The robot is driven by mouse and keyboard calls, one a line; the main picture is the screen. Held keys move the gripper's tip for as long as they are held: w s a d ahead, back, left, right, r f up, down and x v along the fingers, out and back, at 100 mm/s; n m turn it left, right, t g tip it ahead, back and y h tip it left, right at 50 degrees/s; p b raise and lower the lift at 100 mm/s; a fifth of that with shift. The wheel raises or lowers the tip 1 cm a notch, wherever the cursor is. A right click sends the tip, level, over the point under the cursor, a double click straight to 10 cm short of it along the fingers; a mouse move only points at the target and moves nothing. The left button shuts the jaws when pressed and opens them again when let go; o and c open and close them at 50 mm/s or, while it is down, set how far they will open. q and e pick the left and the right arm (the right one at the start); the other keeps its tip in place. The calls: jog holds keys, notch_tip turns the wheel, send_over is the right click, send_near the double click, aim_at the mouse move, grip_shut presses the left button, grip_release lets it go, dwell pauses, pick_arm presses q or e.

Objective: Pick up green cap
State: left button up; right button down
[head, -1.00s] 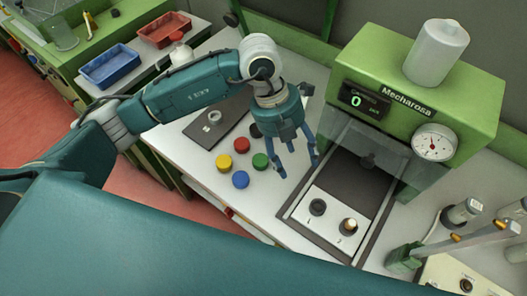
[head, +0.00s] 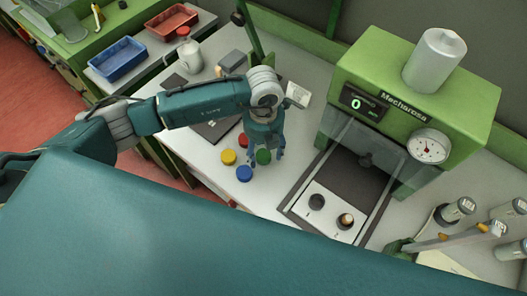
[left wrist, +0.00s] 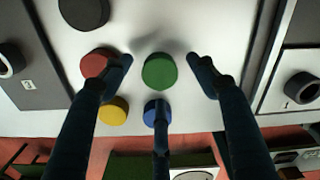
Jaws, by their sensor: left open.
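The green cap (left wrist: 160,71) lies on the white worktop, between the spread fingers of my left gripper (left wrist: 160,80) in the left wrist view. In the head view the green cap (head: 263,157) shows partly behind the fingers of my left gripper (head: 264,158). The left gripper is open, points down at the cap and holds nothing. Whether the fingers touch the cap I cannot tell. My right gripper is not in view.
A red cap (left wrist: 95,64), a yellow cap (left wrist: 113,111), a blue cap (left wrist: 157,112) and a black cap (left wrist: 84,12) lie close around. The green Mecharosa machine (head: 410,95) stands to the right. Blue (head: 117,62) and red (head: 171,21) trays stand at the back left.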

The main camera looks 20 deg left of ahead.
pick_arm(q)
jog(key=shift+f, duration=0.8)
jog(key=c, duration=0.9)
jog(key=shift+r, duration=0.1)
